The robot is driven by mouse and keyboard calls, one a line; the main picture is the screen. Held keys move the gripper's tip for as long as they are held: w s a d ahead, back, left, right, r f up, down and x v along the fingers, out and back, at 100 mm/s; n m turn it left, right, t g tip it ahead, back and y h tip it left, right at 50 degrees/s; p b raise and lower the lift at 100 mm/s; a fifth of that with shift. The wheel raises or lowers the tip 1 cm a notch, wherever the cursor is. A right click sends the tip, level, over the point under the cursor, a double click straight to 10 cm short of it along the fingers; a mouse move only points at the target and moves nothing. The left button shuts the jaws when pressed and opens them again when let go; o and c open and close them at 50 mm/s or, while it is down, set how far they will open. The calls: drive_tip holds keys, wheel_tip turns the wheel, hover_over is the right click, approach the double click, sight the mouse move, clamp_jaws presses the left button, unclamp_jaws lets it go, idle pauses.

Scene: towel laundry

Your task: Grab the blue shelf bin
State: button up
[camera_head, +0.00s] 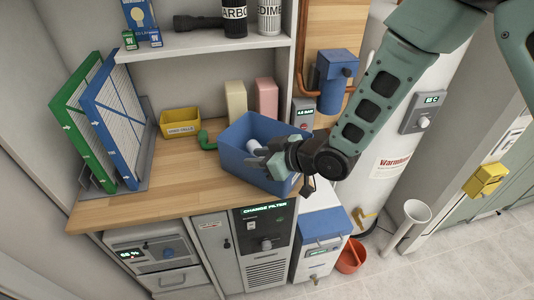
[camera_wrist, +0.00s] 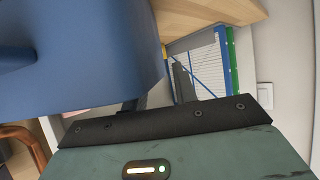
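The blue bin (camera_head: 232,160) stands open-topped on the wooden counter, right of its middle. Pale cylindrical shapes show inside it. My gripper (camera_head: 276,163) is at the bin's right end, its fingers over or against the right rim. In the wrist view, the blue bin (camera_wrist: 75,70) fills the upper left, very close to the gripper (camera_wrist: 157,95). Dark finger parts show by the bin's lower right corner. The fingertips are partly hidden, so I cannot tell whether they are closed on the rim.
A yellow bin (camera_head: 180,122) and a green curved piece (camera_head: 206,141) are left of the blue bin. Green and blue framed panels (camera_head: 112,118) stand at the counter's left. Pink and cream blocks (camera_head: 266,97) stand behind. A shelf (camera_head: 200,42) overhangs the back. A white tank (camera_head: 385,130) is at right.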

drive_tip(key=shift+f, duration=0.1)
drive_tip(key=shift+c, duration=0.3)
clamp_jaws()
drive_tip(key=shift+a, duration=0.1)
idle(1.0)
